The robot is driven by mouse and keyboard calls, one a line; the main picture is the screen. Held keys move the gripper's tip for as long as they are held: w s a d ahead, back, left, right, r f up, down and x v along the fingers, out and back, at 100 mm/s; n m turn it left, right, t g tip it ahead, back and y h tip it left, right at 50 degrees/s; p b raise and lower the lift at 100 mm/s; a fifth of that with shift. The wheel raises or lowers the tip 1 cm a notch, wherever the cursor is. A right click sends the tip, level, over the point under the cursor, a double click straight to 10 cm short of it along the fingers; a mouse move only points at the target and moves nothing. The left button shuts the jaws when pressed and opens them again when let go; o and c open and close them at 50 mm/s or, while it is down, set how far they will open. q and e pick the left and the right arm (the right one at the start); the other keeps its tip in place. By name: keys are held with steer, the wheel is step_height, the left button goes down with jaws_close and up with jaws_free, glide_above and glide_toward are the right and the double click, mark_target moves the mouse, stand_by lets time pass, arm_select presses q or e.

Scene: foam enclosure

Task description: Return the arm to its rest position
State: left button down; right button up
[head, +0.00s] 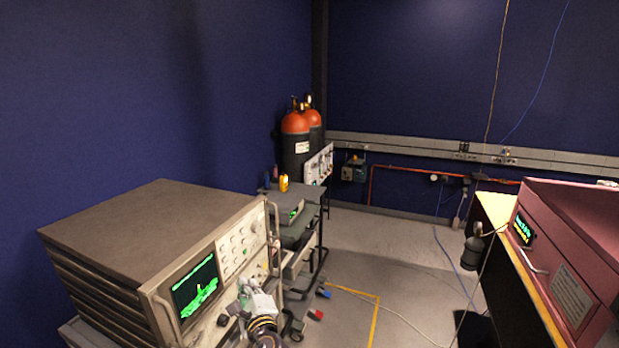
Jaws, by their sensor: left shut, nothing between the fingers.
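My left gripper (248,291) shows at the bottom of the head view, left of centre. Its ringed wrist is cut off by the lower edge, and its light-coloured fingers point up and away. The fingers are shut and hold nothing. It appears in front of the lower right part of a grey oscilloscope (150,225) with a green screen. I cannot tell whether it touches the oscilloscope. My right gripper is not in view.
A cart (300,262) with instruments stands beyond the oscilloscope. Gas cylinders with orange tops (296,125) stand in the far corner. At right, a reddish box (570,250) sits on a bench (493,208). The floor (380,260) between is mostly open, with loose cables.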

arm_select(q)
steer(key=s+a+f+n+g+h, duration=0.2)
steer(key=s+a+f+n+g, duration=0.15)
steer(key=s+f+n, duration=0.4)
steer(key=s+a+f+n+g+h, duration=0.25)
steer(key=s+f+n+g, duration=0.25)
steer(key=s+f, duration=0.4)
steer(key=s+d+n+g+h, duration=0.2)
steer(key=s+n+g+h, duration=0.15)
steer(key=s, duration=0.75)
step_height(320, 180, down, 32)
steer(key=s, duration=0.2)
steer(key=s+a+f+g, duration=0.1)
steer(key=s+a+f, duration=0.1)
steer(key=s+f, duration=0.8)
steer(key=s+a+f+g, duration=0.1)
steer(key=s+a+f, duration=0.1)
steer(key=s+f, duration=0.9)
steer(key=shift+s+a+y, duration=0.25)
steer(key=shift+s+y, duration=0.05)
steer(key=shift+s, duration=0.7)
